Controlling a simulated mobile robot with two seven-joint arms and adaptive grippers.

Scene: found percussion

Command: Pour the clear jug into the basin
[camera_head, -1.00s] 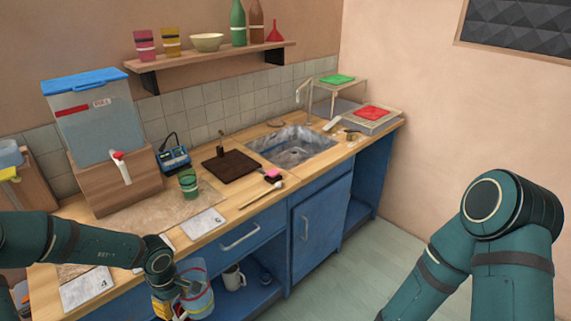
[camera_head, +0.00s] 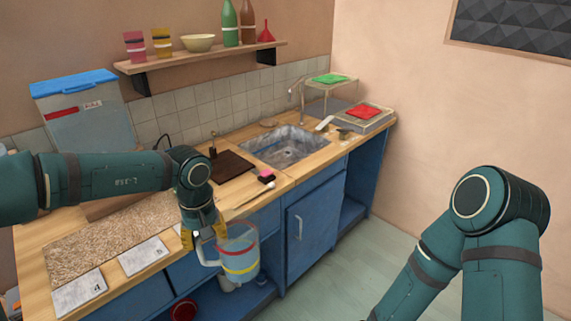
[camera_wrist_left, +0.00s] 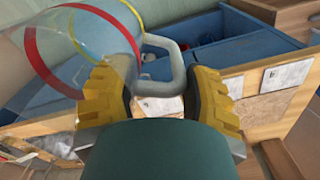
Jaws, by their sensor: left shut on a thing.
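The clear jug (camera_head: 240,252) has a red band and a yellow band and a pale handle. My left gripper (camera_head: 205,238) is shut on its handle and holds it in front of the counter's front edge. It looks roughly upright, and I cannot tell how full it is. In the left wrist view the jug (camera_wrist_left: 100,35) is beyond the yellow fingers of the gripper (camera_wrist_left: 160,88), with the handle between them. The basin (camera_head: 285,150) is a grey sink set in the counter, to the right of and beyond the jug. My right gripper is out of view.
A dark board (camera_head: 228,166), a pink-and-black item (camera_head: 266,176) and a thin stick (camera_head: 247,196) lie between jug and basin. A tap (camera_head: 298,95) stands behind the basin. A blue-lidded tank (camera_head: 80,105) is at left. Numbered cards (camera_head: 143,256) lie on the counter.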

